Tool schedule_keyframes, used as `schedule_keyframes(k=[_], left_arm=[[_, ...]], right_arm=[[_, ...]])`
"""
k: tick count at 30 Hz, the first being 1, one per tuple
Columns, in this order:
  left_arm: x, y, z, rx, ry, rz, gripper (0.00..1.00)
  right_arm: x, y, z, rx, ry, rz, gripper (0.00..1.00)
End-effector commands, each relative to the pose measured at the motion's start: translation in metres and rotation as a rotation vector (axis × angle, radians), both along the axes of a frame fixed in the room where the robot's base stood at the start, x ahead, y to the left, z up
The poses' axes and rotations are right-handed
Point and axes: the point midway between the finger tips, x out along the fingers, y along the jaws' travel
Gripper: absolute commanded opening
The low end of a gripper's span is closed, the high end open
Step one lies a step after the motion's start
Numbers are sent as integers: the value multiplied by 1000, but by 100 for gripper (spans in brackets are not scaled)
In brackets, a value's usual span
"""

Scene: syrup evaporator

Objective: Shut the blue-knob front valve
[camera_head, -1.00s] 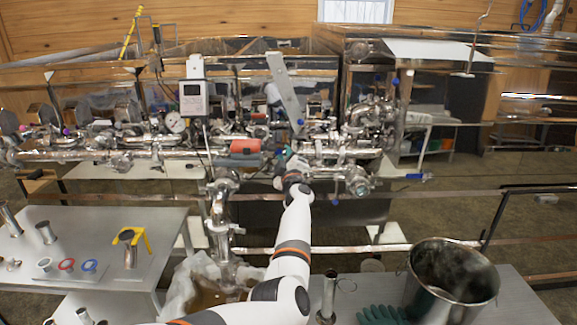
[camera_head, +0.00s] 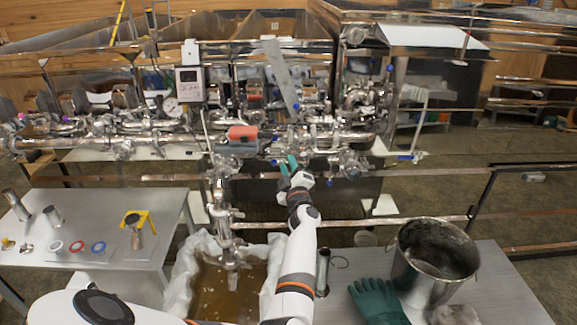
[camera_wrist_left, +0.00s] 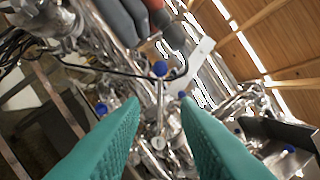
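My left gripper (camera_head: 288,164) is in front of the steel pipework, its green fingers pointing up and spread. In the left wrist view the fingers (camera_wrist_left: 160,115) are apart with nothing gripped. Beyond the gap, a blue knob (camera_wrist_left: 160,68) sits on the pipework, with another blue knob (camera_wrist_left: 102,108) to its left and another (camera_wrist_left: 182,95) near the right fingertip. In the head view, a small blue knob (camera_head: 274,162) is just left of the fingers and another (camera_head: 329,182) is to their right. I cannot tell which belongs to the front valve. My right gripper is out of view.
A grey side table (camera_head: 150,270) with small fittings is at left. A bin of amber liquid (camera_head: 210,290) stands below the pipes. A steel bucket (camera_head: 440,250) and green glove (camera_head: 378,302) are on the right table. A horizontal rail (camera_head: 360,223) crosses in front of the evaporator.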

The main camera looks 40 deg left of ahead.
Motion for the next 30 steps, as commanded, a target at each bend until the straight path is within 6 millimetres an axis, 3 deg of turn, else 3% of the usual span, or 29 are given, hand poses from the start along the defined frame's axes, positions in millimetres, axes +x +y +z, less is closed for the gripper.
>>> schedule_keyframes(k=[1,6,11,24,30], left_arm=[[0,0,0,0,0,0,26],[-1,5,-10,-54,-73,-18,0],[-6,18,-34,-248,-333,-96,0],[-18,39,-77,-990,-1219,-492,0],[-23,38,-82,-1262,-1464,-653,0]], right_arm=[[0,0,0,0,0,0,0],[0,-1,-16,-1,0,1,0],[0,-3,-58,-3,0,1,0],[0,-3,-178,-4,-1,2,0],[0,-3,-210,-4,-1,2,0]])
